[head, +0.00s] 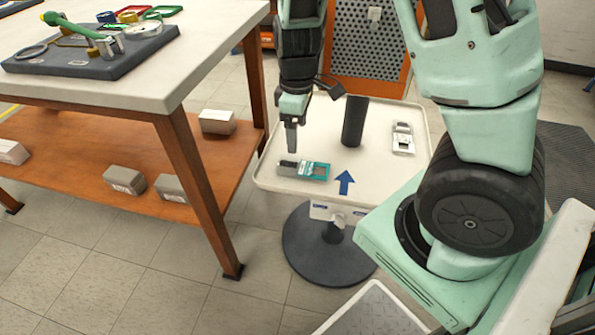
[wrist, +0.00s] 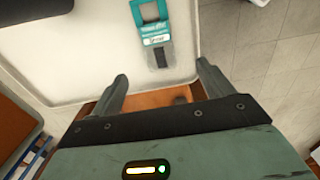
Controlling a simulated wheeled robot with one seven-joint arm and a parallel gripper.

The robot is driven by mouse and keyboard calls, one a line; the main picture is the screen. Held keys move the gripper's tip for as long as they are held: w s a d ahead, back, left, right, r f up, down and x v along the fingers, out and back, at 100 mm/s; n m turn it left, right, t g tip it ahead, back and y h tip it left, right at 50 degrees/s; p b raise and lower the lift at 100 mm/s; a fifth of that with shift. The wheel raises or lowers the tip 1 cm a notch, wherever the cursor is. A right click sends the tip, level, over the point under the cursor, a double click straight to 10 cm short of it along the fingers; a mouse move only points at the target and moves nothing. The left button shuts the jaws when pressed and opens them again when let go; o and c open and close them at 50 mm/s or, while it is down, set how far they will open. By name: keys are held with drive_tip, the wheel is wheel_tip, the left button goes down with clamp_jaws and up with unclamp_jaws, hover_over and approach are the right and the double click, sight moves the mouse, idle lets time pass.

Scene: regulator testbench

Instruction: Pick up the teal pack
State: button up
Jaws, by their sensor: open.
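The teal pack (head: 315,170) is a flat pack with a teal end and a grey end, lying on a small white stand table (head: 275,145). My gripper (head: 291,138) points down above the left part of the table, close to the pack. In the wrist view my gripper (wrist: 161,85) has its two fingers wide apart with nothing between them. The pack is apart from the fingers.
A black cylinder (head: 354,121) stands upright behind the pack. A white and grey device (head: 402,138) lies at the right of the stand table. A workbench (head: 120,88) with an orange lower shelf is at left.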

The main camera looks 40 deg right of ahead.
drive_tip(key=b, duration=0.2)
hover_over(297, 163)
drive_tip(key=f, duration=0.5)
drive_tip(key=shift+s+a+f, duration=0.15)
drive_tip(key=shift+s+f, duration=0.1)
drive_tip(key=shift+w+f+b, duration=0.15)
drive_tip(key=shift+f+b, duration=0.85)
drive_tip(key=shift+f, duration=1.45)
drive_tip(key=shift+f, duration=0.25)
drive_tip(key=c, duration=1.1)
